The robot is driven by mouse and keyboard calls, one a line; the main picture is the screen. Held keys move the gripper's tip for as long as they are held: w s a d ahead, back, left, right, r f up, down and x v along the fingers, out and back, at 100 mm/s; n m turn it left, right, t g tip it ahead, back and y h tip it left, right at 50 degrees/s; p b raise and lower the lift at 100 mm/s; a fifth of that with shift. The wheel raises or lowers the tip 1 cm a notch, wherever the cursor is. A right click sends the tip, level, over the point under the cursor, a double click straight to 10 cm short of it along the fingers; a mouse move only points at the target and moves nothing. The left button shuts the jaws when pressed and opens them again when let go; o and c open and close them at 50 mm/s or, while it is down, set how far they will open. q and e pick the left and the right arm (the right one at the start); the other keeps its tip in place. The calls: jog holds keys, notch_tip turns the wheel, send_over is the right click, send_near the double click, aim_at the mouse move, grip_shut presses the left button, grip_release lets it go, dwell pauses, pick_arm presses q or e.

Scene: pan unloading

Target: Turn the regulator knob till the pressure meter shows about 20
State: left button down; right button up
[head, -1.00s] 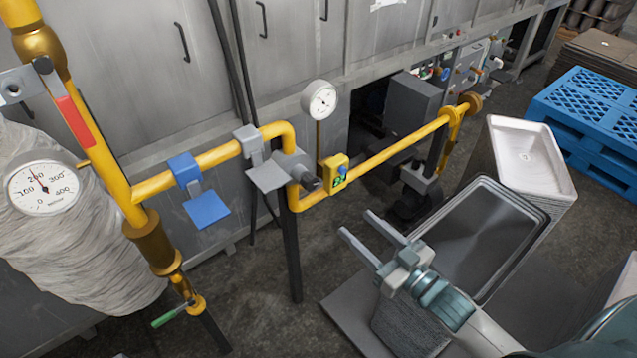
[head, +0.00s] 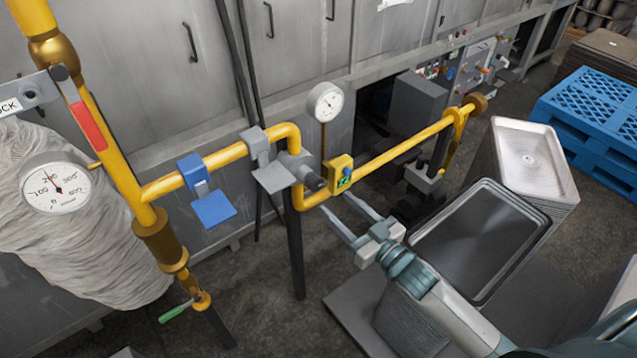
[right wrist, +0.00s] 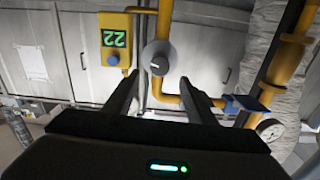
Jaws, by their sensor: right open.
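The regulator knob (head: 314,182) is a dark grey cylinder on the grey regulator body of the yellow pipe. In the right wrist view the round knob (right wrist: 158,57) faces me and has a white pointer mark. Beside it is a yellow meter box (head: 341,173) with a green display; in the right wrist view its display (right wrist: 114,38) appears to read 22. My right gripper (head: 339,203) is open and empty, below and to the right of the knob. In the wrist view the knob lies beyond and between its fingertips (right wrist: 158,79). My left gripper is not in view.
A round dial gauge (head: 326,102) stands above the box, and a larger one (head: 56,188) is at left. A blue plate (head: 213,208) hangs on the pipe. A dark tray (head: 487,240) and a white tray stack (head: 530,160) are at right. Blue pallets (head: 590,110) stand behind.

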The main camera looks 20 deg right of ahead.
aim_at(317, 186)
jog(key=p+x, duration=0.2)
jog(key=x, duration=0.7)
jog(key=c, duration=1.1)
jog(key=shift+o, duration=0.3)
jog(key=shift+n, duration=1.2)
jog(key=o, duration=1)
jog(key=shift+o, duration=0.2)
jog(key=shift+s, duration=0.1)
